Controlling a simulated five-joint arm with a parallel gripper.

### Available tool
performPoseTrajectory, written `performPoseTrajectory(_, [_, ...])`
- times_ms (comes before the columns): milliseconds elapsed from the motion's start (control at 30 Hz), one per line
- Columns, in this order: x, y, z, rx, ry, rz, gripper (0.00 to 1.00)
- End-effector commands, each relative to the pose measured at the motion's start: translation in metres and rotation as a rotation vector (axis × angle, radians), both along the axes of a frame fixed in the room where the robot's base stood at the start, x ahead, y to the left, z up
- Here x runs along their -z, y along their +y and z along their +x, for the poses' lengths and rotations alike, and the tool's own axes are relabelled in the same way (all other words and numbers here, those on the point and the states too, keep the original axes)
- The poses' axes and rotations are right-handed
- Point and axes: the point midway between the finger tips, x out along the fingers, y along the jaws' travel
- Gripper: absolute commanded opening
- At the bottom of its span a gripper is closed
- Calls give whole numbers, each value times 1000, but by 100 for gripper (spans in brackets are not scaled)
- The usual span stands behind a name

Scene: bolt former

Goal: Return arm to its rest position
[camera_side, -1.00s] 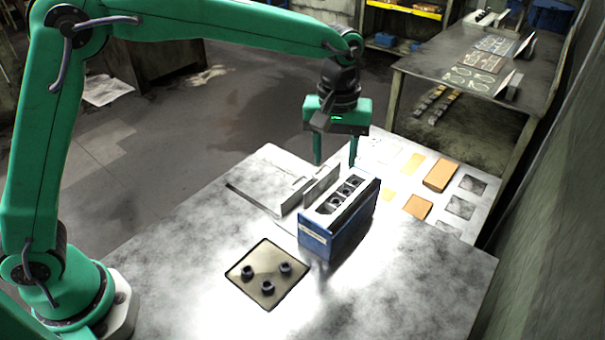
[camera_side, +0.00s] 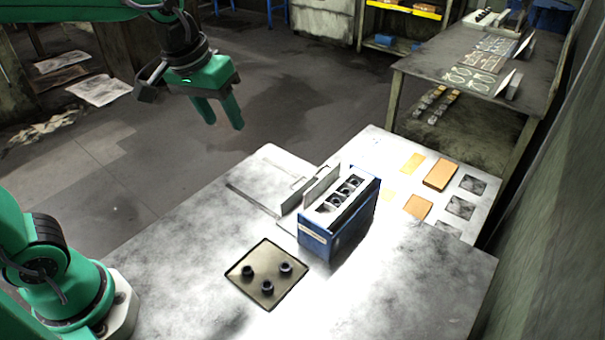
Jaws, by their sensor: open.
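My gripper (camera_side: 221,124) is at the upper left of the side view, raised and away from the table (camera_side: 410,285). Its two green fingers point down and stand apart, with nothing between them. My green arm reaches in from the left edge, and part of it is out of the frame. The blue bolt former (camera_side: 340,225) stands upright on the table, right of and below my gripper. Its top shows several dark round openings.
A square plate (camera_side: 245,285) with 3 dark round pieces lies on the table. A second table (camera_side: 425,64) stands behind. The floor under my gripper is clear.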

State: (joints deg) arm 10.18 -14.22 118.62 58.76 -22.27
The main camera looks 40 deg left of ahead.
Motion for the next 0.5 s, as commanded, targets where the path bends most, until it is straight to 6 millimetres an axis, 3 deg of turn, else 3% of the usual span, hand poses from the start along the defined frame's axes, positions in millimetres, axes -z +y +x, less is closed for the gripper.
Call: performPoseTrajectory(500, [15, 50, -87, 138, -164, 90, 46])
